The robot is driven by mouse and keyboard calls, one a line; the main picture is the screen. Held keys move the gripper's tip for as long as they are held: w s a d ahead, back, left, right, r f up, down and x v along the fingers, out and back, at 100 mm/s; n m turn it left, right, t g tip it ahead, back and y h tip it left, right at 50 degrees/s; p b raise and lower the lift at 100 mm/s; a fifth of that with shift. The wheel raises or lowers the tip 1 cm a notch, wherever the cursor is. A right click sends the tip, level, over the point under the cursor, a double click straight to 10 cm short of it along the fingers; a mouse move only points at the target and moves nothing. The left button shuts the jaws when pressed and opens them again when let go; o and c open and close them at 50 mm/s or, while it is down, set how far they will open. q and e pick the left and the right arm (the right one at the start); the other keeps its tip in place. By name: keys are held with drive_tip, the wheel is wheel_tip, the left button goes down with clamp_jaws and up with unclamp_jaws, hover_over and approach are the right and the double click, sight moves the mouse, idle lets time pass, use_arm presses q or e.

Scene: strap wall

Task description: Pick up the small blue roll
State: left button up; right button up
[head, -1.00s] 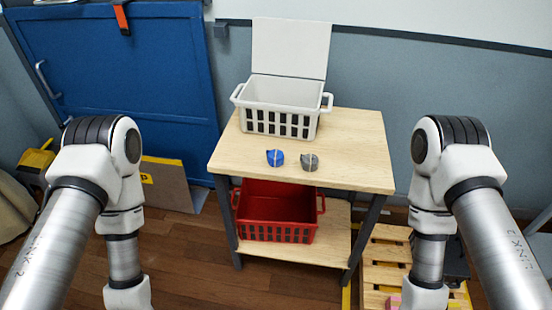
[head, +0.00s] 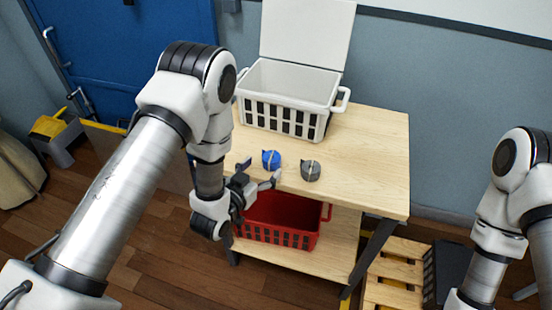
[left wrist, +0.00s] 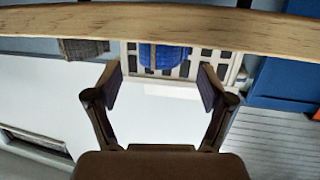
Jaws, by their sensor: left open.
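The small blue roll (head: 271,160) sits on the light wooden table top (head: 370,160), near its front edge. My left gripper (head: 259,173) is open and empty at the table's front edge, just in front of the blue roll and apart from it. In the left wrist view the blue roll (left wrist: 165,58) lies beyond and between the spread fingers (left wrist: 160,88), partly hidden by the wooden table edge (left wrist: 160,20). My right arm shows at the right, but its gripper is out of view.
A grey roll (head: 311,170) sits just right of the blue one. A white basket (head: 290,83) with a raised lid stands behind them. A red crate (head: 278,235) is on the lower shelf. The table's right part is clear.

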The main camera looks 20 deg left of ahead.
sight(267, 163)
use_arm(q)
drive_tip(key=p+x, duration=0.1)
drive_tip(key=x, duration=0.4)
drive_tip(key=shift+w+d, duration=0.15)
drive_tip(key=shift+w, duration=0.15)
drive_tip(key=shift+s, duration=0.1)
drive_tip(key=c, duration=1.2)
drive_tip(key=shift+r, duration=0.1)
